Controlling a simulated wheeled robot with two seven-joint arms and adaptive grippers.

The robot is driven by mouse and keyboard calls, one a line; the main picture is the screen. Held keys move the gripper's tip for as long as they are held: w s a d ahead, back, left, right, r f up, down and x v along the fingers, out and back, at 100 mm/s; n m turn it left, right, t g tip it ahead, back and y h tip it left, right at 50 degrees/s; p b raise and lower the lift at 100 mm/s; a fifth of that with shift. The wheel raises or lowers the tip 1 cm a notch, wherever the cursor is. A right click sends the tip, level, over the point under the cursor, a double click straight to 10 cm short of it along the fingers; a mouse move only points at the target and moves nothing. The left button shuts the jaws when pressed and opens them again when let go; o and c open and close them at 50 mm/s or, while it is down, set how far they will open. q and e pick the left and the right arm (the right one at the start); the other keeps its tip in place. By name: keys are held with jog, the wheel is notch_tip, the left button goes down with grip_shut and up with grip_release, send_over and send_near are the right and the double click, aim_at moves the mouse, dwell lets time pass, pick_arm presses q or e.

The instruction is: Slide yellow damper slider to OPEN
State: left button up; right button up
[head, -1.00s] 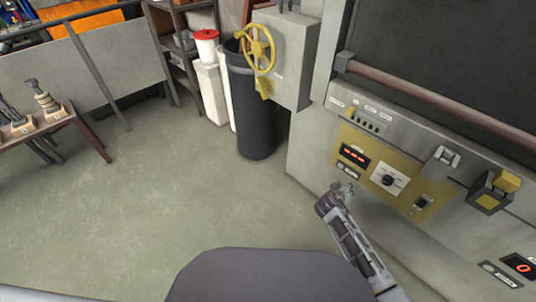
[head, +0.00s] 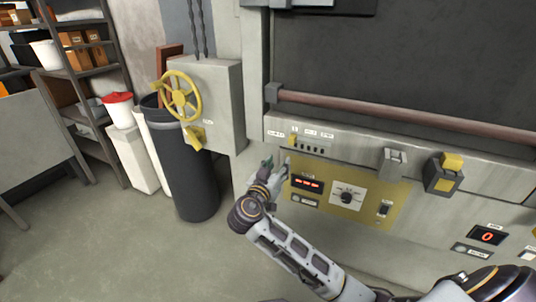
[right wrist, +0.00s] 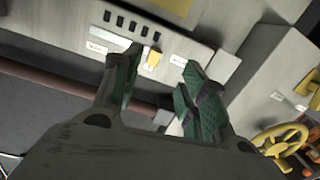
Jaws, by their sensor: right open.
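The yellow damper slider (head: 293,140) is a small yellow tab at the left end of a row of dark slots on the grey front panel. In the right wrist view the slider (right wrist: 154,60) shows between my right gripper's fingers, with white labels on both sides of it; I cannot read them. My right gripper (head: 276,164) is open, just below and left of the slider in the head view. Its green-padded fingers (right wrist: 162,66) appear apart from the slider, with nothing held. My left gripper is not in view.
A yellow control plate (head: 352,222) with a red display and a knob lies right of the gripper. A yellow handwheel (head: 181,97) sticks out from a grey box (head: 222,85) at left. A brownish bar (head: 400,112) runs above the panel. A dark bin (head: 186,170) stands below the box.

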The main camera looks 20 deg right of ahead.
aim_at(291, 140)
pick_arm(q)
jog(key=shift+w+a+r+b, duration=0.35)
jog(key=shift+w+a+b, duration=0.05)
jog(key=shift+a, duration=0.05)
pick_arm(e)
jog(key=r, duration=0.1)
jog(key=m, duration=0.1)
jog(key=a+r, duration=0.1)
jog(key=shift+s+a+r+m+h, duration=0.1)
jog(key=shift+s+r+m+h, duration=0.2)
jog(key=shift+s+h, duration=0.1)
jog(key=shift+w, duration=0.1)
jog(key=x, duration=1.2)
jog(key=shift+d, duration=0.2)
jog(key=shift+w+d, duration=0.45)
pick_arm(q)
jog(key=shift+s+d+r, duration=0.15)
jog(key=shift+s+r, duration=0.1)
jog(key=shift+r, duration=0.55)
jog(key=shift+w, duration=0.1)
pick_arm(e)
jog(key=shift+c, duration=0.5)
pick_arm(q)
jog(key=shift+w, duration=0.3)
pick_arm(e)
grip_shut()
